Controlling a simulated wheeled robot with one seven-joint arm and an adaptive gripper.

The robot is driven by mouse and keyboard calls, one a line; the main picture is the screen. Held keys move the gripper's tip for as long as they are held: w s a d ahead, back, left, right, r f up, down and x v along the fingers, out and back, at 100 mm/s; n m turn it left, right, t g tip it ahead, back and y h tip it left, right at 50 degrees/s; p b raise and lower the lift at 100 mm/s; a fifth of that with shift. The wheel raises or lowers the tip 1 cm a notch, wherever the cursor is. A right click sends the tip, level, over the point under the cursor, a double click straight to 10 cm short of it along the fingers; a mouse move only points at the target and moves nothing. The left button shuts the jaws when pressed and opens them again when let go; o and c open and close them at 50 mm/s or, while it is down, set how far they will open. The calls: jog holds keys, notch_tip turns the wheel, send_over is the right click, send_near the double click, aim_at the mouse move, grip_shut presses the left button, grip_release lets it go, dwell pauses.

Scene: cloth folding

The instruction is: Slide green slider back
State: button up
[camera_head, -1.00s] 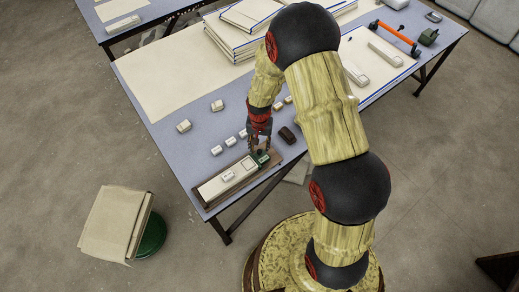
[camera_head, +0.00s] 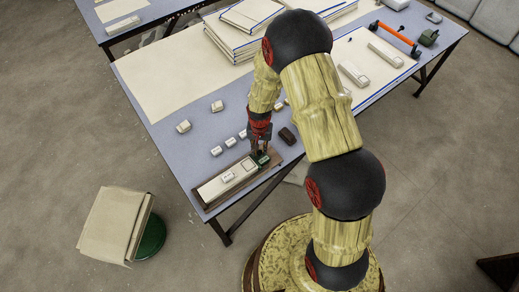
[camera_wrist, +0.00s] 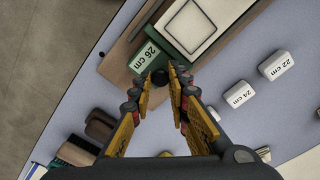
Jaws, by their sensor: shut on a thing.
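The green slider (camera_head: 263,160) sits at the right end of a long brown wooden board with a pale strip (camera_head: 215,186), near the table's front edge. In the wrist view the green slider (camera_wrist: 167,48) carries a white label reading 26 cm and a small dark round knob (camera_wrist: 159,77). My gripper (camera_head: 260,150) reaches down over the slider. In the wrist view its fingertips (camera_wrist: 161,80) are on either side of the knob, shut on it. The fingers partly hide the slider in the head view.
Small white labelled blocks (camera_head: 216,150) lie just behind the board; two read 24 cm (camera_wrist: 239,94) and 22 cm (camera_wrist: 275,65) in the wrist view. A dark brown block (camera_head: 288,135) lies right of the gripper.

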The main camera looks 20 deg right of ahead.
grip_shut()
dwell(0.3)
jog(key=d, duration=0.1)
jog(key=w+d, duration=0.1)
jog(key=d, duration=0.2)
jog(key=shift+w, duration=0.25)
jog(key=o, duration=0.5)
grip_release()
jog(key=shift+d, duration=0.15)
jog(key=shift+o, duration=0.8)
notch_tip(320, 180, up, 12)
